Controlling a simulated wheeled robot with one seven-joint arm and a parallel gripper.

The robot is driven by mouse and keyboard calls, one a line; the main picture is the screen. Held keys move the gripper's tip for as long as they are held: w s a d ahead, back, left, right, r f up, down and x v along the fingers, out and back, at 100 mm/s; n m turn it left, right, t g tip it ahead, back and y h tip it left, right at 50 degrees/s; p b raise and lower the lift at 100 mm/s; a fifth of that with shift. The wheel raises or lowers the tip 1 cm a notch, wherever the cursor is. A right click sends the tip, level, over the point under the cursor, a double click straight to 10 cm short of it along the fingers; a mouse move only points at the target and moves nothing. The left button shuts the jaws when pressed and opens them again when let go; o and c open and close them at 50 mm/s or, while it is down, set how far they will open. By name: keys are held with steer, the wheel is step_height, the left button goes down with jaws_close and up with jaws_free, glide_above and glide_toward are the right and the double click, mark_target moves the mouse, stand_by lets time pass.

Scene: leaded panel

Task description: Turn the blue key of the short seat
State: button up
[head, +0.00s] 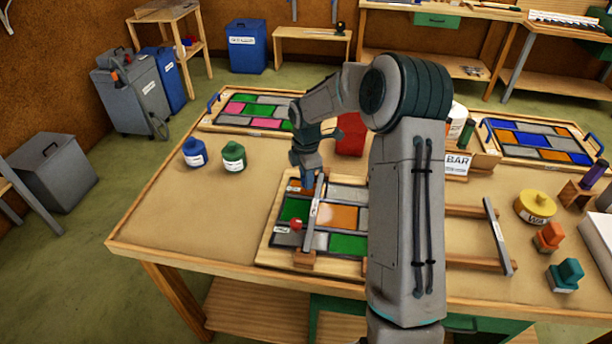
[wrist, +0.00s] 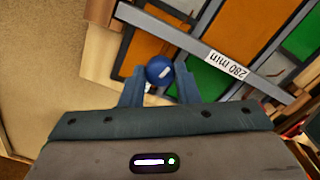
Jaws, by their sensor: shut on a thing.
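The leaded panel (head: 343,216) lies on the table in front of me, with orange, green and grey panes. A grey metal bar (head: 314,212) crosses it and its label reads 280 mm in the wrist view (wrist: 226,62). My gripper (head: 308,184) points down at the bar's far end. In the wrist view its fingers (wrist: 160,88) are shut on the round blue key (wrist: 160,69), one finger on each side. The key is largely hidden by my gripper in the head view. A red knob (head: 296,224) sits beside the bar nearer me.
A second grey bar (head: 498,236) stands at the right on wooden rails. Blue (head: 194,152) and green (head: 233,157) jars stand at the left. A yellow pot (head: 535,207) and orange (head: 548,237) and teal (head: 565,275) blocks stand at the right.

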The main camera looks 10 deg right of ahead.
steer(key=shift+w+r, duration=0.1)
steer(key=shift+r, duration=0.05)
steer(key=o, duration=1)
steer(key=shift+c, duration=0.2)
step_height(320, 180, up, 14)
steer(key=b, duration=0.1)
